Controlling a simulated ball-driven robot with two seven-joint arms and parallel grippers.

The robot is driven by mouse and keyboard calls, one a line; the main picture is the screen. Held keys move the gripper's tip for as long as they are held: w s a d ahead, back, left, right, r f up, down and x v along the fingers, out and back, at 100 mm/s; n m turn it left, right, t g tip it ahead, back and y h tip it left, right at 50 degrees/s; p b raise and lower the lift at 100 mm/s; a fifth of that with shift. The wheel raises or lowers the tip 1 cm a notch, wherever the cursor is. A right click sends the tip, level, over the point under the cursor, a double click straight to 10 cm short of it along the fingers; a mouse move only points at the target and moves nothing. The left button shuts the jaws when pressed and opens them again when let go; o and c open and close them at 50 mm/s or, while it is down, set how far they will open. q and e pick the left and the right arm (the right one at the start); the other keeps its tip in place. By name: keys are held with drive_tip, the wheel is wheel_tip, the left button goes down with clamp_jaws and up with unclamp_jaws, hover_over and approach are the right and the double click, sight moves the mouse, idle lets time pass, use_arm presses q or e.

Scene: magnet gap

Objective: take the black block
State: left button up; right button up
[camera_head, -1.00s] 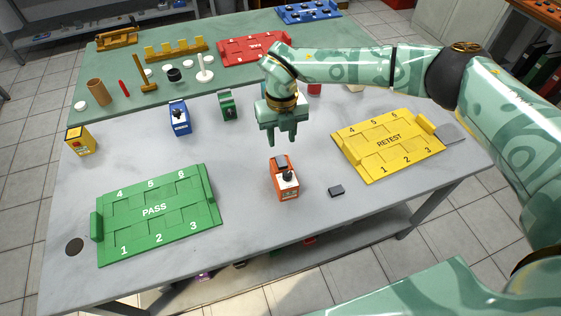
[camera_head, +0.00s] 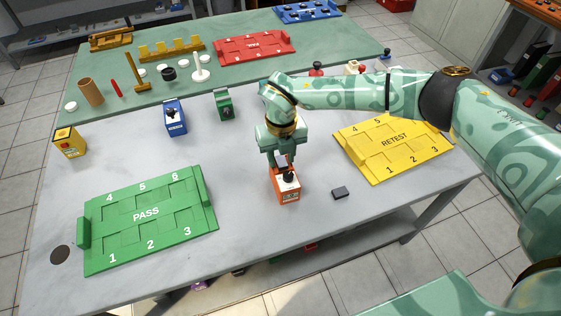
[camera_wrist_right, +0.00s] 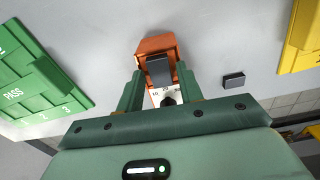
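An orange device (camera_head: 287,192) with a white front and a black knob stands on the grey table. In the right wrist view, a dark grey-black block (camera_wrist_right: 159,70) sits at the top of the orange device (camera_wrist_right: 154,46). My right gripper (camera_head: 281,163) points down over the device. Its fingers (camera_wrist_right: 159,80) are open on either side of that block, with a narrow gap visible on each side. In the head view the fingers mostly hide this block. A second dark block (camera_head: 340,193) lies loose on the table to the right. My left gripper is not in view.
A green PASS tray (camera_head: 150,214) lies at left and a yellow RETEST tray (camera_head: 392,167) at right. Blue (camera_head: 175,117), green (camera_head: 224,104) and yellow (camera_head: 69,141) devices stand behind. The table between the PASS tray and orange device is clear.

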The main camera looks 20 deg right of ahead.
sight(281, 161)
drive_tip(key=c, duration=0.7)
drive_tip(key=shift+r+p, duration=1.95)
drive_tip(key=shift+r, duration=0.65)
drive_tip(key=shift+c, duration=0.2)
drive_tip(key=shift+f, duration=0.1)
